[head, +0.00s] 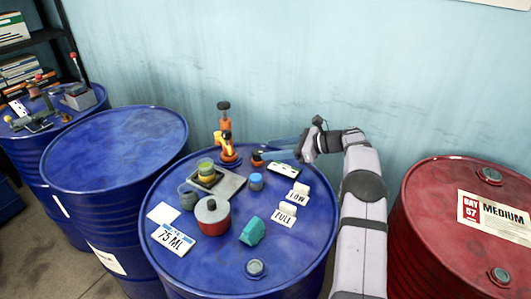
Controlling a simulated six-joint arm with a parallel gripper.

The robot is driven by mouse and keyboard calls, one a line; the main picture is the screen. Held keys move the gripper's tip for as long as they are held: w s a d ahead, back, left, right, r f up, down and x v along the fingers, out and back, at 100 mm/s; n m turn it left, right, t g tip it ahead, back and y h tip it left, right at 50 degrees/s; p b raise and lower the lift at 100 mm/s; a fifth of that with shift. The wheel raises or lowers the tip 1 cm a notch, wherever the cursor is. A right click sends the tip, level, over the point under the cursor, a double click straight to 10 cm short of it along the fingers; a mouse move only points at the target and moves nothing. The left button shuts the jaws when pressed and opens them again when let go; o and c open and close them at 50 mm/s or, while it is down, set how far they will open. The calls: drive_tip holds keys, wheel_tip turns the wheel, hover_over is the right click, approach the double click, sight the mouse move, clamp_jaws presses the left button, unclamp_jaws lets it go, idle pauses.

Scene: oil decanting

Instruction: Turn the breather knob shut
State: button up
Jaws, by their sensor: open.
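An orange upright fitting (228,148) with a dark top (223,105) stands at the back of the middle blue drum (310,250). A small orange piece with a dark end (258,159) is to its right. I cannot tell for sure which of these parts is the breather knob, or how far it is turned. My gripper (274,147) is open and empty above the drum's back right part. It points left toward the orange fitting and is apart from it.
A grey tray (230,188) carries a yellow-green jar (206,168). A red can (212,218), a blue cup (256,181), a teal block (253,231) and cards marked LOW, FULL and 75 ML (173,239) share the top. A red drum (430,195) stands right, another blue drum (115,145) left.

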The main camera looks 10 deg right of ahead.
sight(259, 152)
drive_tip(key=shift+s+d+r, duration=0.15)
drive_tip(key=shift+s+d, duration=0.1)
drive_tip(key=shift+d, duration=0.1)
drive_tip(key=w+a+r+m+t+h+b, duration=0.1)
drive_tip(key=w+a+r+t+b, duration=0.1)
drive_tip(key=w+a+r+m+t+h+b, duration=0.1)
drive_tip(key=a+r+m+t+b, duration=0.1)
drive_tip(key=b, duration=0.1)
drive_tip(key=shift+w+a+t+h, duration=0.1)
drive_tip(key=shift+w+t+h, duration=0.2)
drive_tip(key=shift+w, duration=0.05)
drive_tip(key=shift+s+a+m+t+h+b, duration=0.2)
drive_tip(key=shift+m+t+h+b, duration=0.2)
drive_tip(key=shift+m+h+b, duration=0.3)
drive_tip(key=s+f+m+h+b, duration=0.1)
drive_tip(key=s, duration=0.1)
drive_tip(key=s+f+m+h+b, duration=0.1)
drive_tip(key=s+f+m+h, duration=0.1)
drive_tip(key=s+f+m+h+b, duration=0.1)
drive_tip(key=s, duration=0.1)
drive_tip(key=shift+s+d+f+m+h, duration=0.1)
drive_tip(key=shift+d+f+m+h, duration=0.1)
drive_tip(key=shift+m+h, duration=0.1)
drive_tip(key=shift+p+x, duration=0.5)
drive_tip(key=shift+x, duration=3.2)
drive_tip(key=shift+r, duration=0.1)
drive_tip(key=shift+c, duration=0.3)
drive_tip(key=c, duration=1)
